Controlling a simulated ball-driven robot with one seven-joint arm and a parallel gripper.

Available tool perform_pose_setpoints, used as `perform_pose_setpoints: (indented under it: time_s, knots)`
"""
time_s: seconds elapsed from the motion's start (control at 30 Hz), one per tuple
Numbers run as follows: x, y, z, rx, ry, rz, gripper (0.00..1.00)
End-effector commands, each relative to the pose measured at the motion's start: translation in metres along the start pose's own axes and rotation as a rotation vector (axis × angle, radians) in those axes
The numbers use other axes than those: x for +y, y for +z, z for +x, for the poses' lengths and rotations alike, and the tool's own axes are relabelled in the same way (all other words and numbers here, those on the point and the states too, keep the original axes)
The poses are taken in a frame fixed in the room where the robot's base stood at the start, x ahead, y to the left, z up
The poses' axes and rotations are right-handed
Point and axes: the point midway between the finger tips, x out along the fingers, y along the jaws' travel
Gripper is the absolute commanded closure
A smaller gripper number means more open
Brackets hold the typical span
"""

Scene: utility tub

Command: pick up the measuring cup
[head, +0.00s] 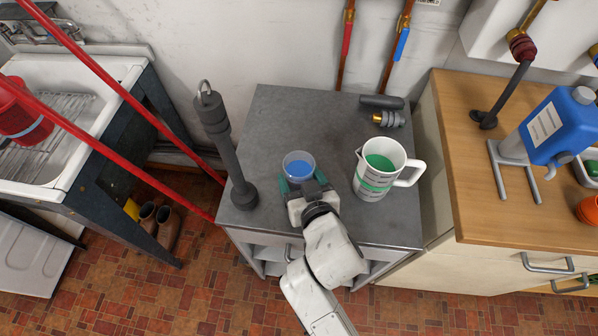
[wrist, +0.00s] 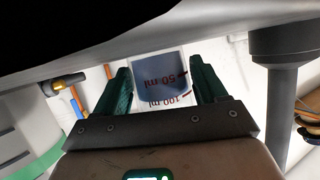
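The measuring cup (head: 299,158) is a small clear cup with blue in it, standing upright on the grey cabinet top. In the wrist view the cup (wrist: 162,78) shows red 50 ml and 100 ml marks. My gripper (head: 304,183) reaches over the cabinet's front edge with its teal fingers at the cup's near side. In the wrist view my gripper (wrist: 161,85) is open, with one finger on each side of the cup. I cannot tell whether either finger touches it. The cup's lower part is partly hidden by my gripper.
A white jug (head: 397,157) with green inside stands close on the right. A dark grey upright tool (head: 225,145) stands on the left. Grey and brass fittings (head: 387,119) lie at the back right. The grey cabinet top (head: 290,112) is clear behind the cup.

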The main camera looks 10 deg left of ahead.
Motion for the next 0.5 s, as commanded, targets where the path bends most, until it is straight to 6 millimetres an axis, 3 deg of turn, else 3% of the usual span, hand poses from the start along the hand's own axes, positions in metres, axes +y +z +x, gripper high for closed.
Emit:
perform_pose_setpoints:
  time_s: [0.37, 0.5]
  knots:
    - [0.0001, 0.0001, -0.0002, 0.000, 0.000, 0.000, 0.66]
    - [0.0000, -0.0004, -0.0002, 0.001, 0.000, 0.000, 0.67]
